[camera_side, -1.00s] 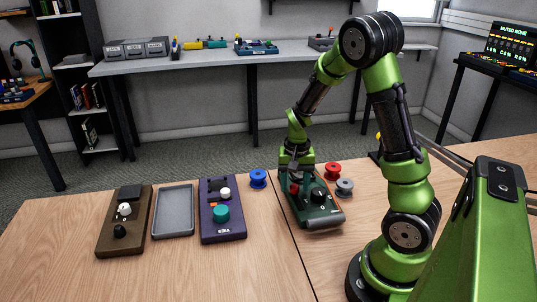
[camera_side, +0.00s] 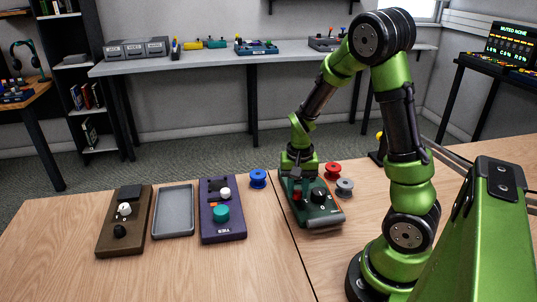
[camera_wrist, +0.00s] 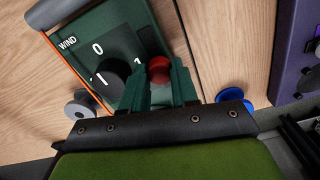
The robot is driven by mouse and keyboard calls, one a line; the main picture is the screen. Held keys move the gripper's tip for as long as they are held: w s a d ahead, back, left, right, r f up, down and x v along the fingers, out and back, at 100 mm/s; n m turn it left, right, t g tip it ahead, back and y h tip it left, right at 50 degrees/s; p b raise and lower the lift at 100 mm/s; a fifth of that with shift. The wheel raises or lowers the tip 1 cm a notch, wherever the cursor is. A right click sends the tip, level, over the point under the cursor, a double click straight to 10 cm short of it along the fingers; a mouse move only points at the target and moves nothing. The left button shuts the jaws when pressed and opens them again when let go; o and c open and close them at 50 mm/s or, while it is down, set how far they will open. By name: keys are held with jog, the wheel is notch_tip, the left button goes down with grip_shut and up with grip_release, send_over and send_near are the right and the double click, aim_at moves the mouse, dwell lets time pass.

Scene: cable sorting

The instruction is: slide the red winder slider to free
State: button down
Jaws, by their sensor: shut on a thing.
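The winder is a dark green box (camera_side: 322,213) with a black knob; its top, marked WIND, fills the upper left of the wrist view (camera_wrist: 93,28). The red slider (camera_wrist: 158,69) shows as a round red cap between my fingertips. My gripper (camera_wrist: 162,82) is shut on it from above, at the winder's edge. In the side view my gripper (camera_side: 297,179) is over the winder's left part. The fingers hide the slider's lower part and much of its track, and I cannot read a "free" mark.
A blue spool (camera_side: 258,179) stands left of the winder. A red spool (camera_side: 333,170) and a grey spool (camera_side: 345,187) stand close on its right. A purple device (camera_side: 222,231), a grey tray (camera_side: 173,236) and a brown device (camera_side: 113,240) lie further left.

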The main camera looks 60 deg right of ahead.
aim_at(300, 207)
jog(key=shift+s+a, duration=1.05)
jog(key=shift+s, duration=0.05)
jog(key=c, duration=0.9)
grip_release()
jog(key=shift+o, duration=0.2)
notch_tip(300, 207, up, 17)
jog(key=s+a+r+n+t+y, duration=0.2)
jog(key=a+n+t, duration=0.5)
jog(key=a, duration=0.7)
jog(key=shift+s+a+r+n, duration=0.3)
jog(key=shift+s+a+r, duration=0.1)
jog(key=shift+s+r, duration=0.2)
